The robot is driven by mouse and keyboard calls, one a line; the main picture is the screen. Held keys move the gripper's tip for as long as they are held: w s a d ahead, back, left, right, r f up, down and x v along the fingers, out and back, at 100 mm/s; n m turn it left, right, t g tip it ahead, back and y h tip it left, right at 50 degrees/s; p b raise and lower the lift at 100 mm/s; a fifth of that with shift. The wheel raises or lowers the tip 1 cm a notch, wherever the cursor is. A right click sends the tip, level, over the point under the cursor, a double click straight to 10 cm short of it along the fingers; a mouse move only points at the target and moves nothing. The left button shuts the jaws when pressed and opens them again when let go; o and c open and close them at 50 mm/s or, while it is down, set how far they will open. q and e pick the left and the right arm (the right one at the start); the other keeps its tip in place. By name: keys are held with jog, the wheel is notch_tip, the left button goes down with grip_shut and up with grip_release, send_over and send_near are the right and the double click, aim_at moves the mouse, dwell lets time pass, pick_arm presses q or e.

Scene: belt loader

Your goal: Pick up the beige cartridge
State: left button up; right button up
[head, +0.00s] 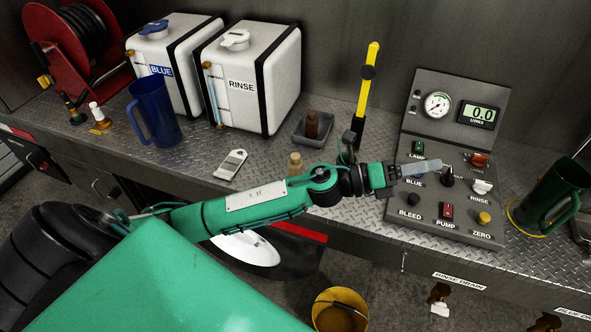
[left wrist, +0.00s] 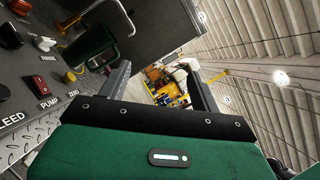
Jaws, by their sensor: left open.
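The beige cartridge (head: 295,164) stands on the metal bench in the head view, just behind my left forearm, which hides its lower part. My left gripper (head: 412,168) is well to the right of it, over the control panel near the LAMP and BLUE controls. In the left wrist view the two fingers of the left gripper (left wrist: 160,85) are apart with nothing between them. The cartridge does not show in the left wrist view. My right gripper is in neither view.
A brown cartridge stands in a grey tray (head: 328,139) behind the beige one. A white handheld device (head: 231,164) lies to the left. The control panel (head: 420,208), a green jug (head: 552,195), a blue jug (head: 155,110) and white tanks (head: 255,90) crowd the bench.

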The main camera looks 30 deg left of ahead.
pick_arm(q)
jog(key=d+f+m+g, duration=0.1)
jog(key=f+m+g, duration=0.1)
jog(key=m+g, duration=0.6)
jog(key=m+g+y, duration=0.4)
jog(key=m+y, duration=0.7)
jog(key=y, duration=0.6)
send_near(294, 154)
jog(key=shift+a, duration=0.15)
notch_tip(294, 154, down, 8)
jog(key=p, duration=0.3)
jog(key=shift+f, duration=0.15)
jog(key=shift+s+d+f+p, duration=0.15)
jog(key=shift+d+f+p, duration=0.1)
jog(key=shift+f+p, duration=0.25)
jog(key=f+p, duration=0.1)
jog(key=f, duration=0.1)
jog(key=f+p, duration=0.1)
jog(key=shift+s+d+f, duration=0.15)
jog(key=shift+d+f, duration=0.25)
jog(key=shift+f, duration=0.3)
jog(key=c, duration=1.1)
